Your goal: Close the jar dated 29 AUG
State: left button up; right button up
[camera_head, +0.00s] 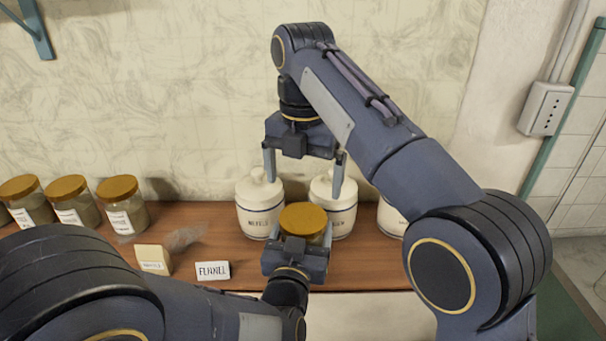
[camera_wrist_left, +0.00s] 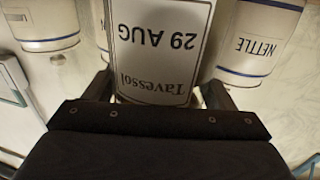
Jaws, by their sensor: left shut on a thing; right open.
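A glass jar with an orange-brown lid (camera_head: 303,220) stands out in front of the white canisters in the head view. Its label (camera_wrist_left: 158,45) reads "Tavessol 29 AUG", upside down in the left wrist view. My left gripper (camera_head: 296,255) is shut on this jar, with a finger on each side of it; the gripper hides the jar's lower part in the head view. Whether the lid is seated tight cannot be told. My right gripper (camera_head: 304,165) is open and empty, pointing down above and behind the jar, near the canister tops.
White canisters, one labelled NETTLE (camera_head: 259,205), one beside it (camera_head: 337,205) and one partly hidden (camera_head: 389,217), stand against the wall. Lidded jars (camera_head: 123,207) stand at the left. A FENNEL card (camera_head: 213,271) and a small pale block (camera_head: 153,259) are on the wooden shelf (camera_head: 215,217).

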aim_at(303, 218)
jog(key=shift+f, duration=4)
jog(key=c, duration=1)
jog(key=m, duration=0.9)
jog(key=shift+m, duration=0.4)
jog(key=o, duration=1)
jog(key=shift+s, duration=0.1)
